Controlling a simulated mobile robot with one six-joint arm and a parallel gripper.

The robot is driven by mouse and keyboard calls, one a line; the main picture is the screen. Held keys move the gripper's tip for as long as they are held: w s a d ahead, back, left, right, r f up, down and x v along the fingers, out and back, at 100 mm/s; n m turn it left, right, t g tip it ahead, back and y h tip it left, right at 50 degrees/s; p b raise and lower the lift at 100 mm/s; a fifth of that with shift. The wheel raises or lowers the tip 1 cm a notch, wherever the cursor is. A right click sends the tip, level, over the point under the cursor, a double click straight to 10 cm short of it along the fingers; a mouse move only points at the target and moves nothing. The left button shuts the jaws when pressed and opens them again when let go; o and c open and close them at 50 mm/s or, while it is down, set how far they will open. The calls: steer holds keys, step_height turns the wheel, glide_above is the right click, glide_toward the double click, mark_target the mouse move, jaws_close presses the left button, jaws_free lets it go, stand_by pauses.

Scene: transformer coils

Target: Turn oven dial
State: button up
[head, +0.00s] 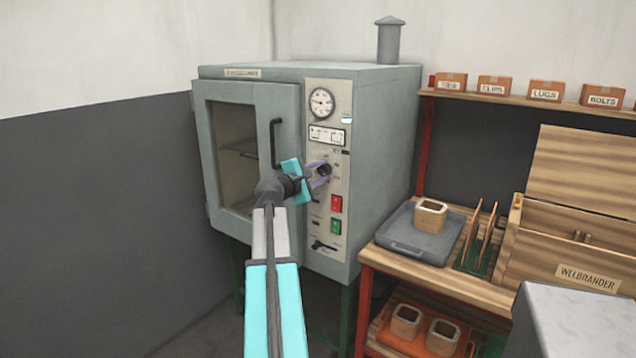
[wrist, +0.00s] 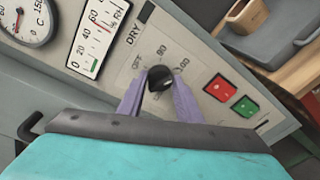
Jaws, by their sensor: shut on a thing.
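The grey oven (head: 388,150) stands against the wall with its windowed door closed. Its control panel (head: 327,240) is on the right of the front. My gripper (head: 326,171) reaches the panel from the front. In the wrist view, its two purple fingers (wrist: 160,100) are shut on the dial, one on each side. The fingers hide part of the dial's sides and some of the printing. I cannot read the dial's exact setting.
A red button (wrist: 220,87) and a green button (wrist: 246,106) are close beside the dial. A round gauge (head: 321,102) is above. The door handle (head: 276,143) is just left. A wooden bench (head: 440,279) with a grey tray (head: 405,248) stands right.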

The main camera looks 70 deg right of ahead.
steer(key=m+b, duration=0.4)
steer(key=b, duration=0.1)
steer(key=shift+w+d+f+m+t+h+b, duration=0.1)
steer(key=shift+w+m+t+h+b, duration=0.05)
steer(key=shift+m+t+h+b, duration=0.2)
steer(key=m+b, duration=0.2)
steer(key=b, duration=0.1)
steer(key=shift+m+b, duration=0.35)
steer(key=shift+b, duration=0.05)
steer(key=shift+m+h+b, duration=0.25)
steer(key=shift+m+b, duration=0.65)
steer(key=shift+b, duration=0.3)
steer(key=shift+m+h+b, duration=0.3)
steer(key=shift+m+b, duration=2.3)
steer(key=shift+b, duration=1.05)
steer(key=shift+f+m+h+b, duration=0.1)
steer(key=shift+m+h+b, duration=0.2)
steer(key=shift+m+b, duration=2.75)
